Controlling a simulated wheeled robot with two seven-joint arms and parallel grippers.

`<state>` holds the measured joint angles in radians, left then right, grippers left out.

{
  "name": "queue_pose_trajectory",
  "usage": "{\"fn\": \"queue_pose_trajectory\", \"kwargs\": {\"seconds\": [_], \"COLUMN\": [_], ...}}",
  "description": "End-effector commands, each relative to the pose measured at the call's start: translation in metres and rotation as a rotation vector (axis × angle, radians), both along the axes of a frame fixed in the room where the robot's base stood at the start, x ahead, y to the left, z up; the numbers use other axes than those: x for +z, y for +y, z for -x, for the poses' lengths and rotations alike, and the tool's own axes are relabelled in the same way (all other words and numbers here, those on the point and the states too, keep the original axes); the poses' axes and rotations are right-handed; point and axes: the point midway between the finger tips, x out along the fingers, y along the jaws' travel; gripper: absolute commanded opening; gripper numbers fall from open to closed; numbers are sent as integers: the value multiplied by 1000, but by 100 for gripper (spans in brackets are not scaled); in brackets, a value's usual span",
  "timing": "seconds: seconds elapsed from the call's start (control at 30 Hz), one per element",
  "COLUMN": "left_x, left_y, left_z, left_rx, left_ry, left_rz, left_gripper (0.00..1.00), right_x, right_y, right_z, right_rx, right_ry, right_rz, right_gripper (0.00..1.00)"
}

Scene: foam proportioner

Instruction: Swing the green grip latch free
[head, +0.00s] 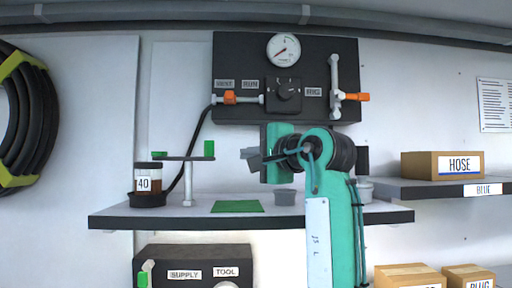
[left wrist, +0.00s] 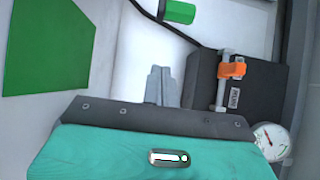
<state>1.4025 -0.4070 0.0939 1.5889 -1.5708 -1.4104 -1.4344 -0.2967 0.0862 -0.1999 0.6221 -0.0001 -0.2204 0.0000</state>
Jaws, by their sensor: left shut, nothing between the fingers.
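A dark bar (head: 184,158) sits on a short white post (head: 187,183) on the shelf, with an upright green grip (head: 209,149) at its right end. This green grip also appears at the top of the left wrist view (left wrist: 180,12). Another small green grip (head: 144,278) is on the left of the lower dark box. I cannot tell for sure which is the latch. My left gripper (head: 248,154) is shut and empty, to the right of the bar's grip and apart from it. Its closed grey fingers show in the left wrist view (left wrist: 161,86). My right gripper is not in view.
A labelled jar (head: 148,180) stands at the shelf's left, beneath the bar's left end. A green mat (head: 237,206) and a grey cup (head: 286,197) are on the shelf (head: 150,221). A dark panel (head: 235,60) with gauge and orange-handled valves is above. Boxes stand right.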

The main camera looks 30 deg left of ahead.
Motion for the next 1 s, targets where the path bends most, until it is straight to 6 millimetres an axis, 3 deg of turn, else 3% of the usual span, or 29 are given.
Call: {"fn": "queue_pose_trajectory", "kwargs": {"seconds": [0.03,0.23,0.6,1.0], "left_x": [5,5,1,0], "left_y": [11,52,52,52], "left_z": [-4,-22,15,19], "left_rx": [1,3,0,0], "left_ry": [1,2,-1,0], "left_rz": [3,0,0,0], "left_gripper": [0,0,0,0], "right_x": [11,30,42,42], "right_y": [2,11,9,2], "right_z": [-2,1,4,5], "right_rx": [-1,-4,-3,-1], "right_ry": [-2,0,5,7], "right_rz": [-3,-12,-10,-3], "right_gripper": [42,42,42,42]}}
